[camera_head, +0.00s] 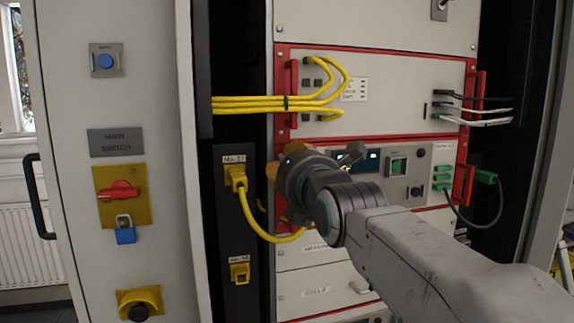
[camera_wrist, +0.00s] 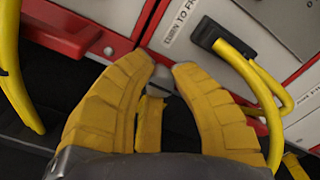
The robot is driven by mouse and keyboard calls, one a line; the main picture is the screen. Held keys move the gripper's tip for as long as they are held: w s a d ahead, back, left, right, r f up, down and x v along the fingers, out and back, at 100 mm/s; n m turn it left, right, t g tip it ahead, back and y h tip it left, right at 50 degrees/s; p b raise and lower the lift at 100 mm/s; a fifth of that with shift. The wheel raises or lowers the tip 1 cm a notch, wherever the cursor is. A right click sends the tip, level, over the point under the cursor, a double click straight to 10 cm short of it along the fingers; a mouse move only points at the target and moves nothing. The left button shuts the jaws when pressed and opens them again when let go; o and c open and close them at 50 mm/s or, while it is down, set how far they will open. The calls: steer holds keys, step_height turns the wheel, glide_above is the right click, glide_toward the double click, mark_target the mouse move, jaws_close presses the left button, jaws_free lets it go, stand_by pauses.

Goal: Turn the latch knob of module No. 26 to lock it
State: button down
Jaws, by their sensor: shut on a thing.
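In the wrist view my gripper (camera_wrist: 162,70) has its two yellow fingers closed around a small grey piece, which looks like the latch knob (camera_wrist: 164,82). Only a little of it shows, so its turn angle cannot be told. In the head view my gripper (camera_head: 283,168) is at the left edge of the red-framed module (camera_head: 448,178), and the wrist hides the knob and part of the front. I cannot read a No. 26 label in either view.
A yellow plug (camera_head: 236,178) with a cable hangs left of my wrist. Yellow cables (camera_head: 250,104) cross above. A yellow cable (camera_wrist: 250,80) runs close to the right finger in the wrist view. A red handle (camera_head: 292,92) stands out from the upper module.

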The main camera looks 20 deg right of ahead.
steer(key=shift+r, duration=0.1)
steer(key=c, duration=1.3)
jaws_free()
steer(key=s, duration=1.2)
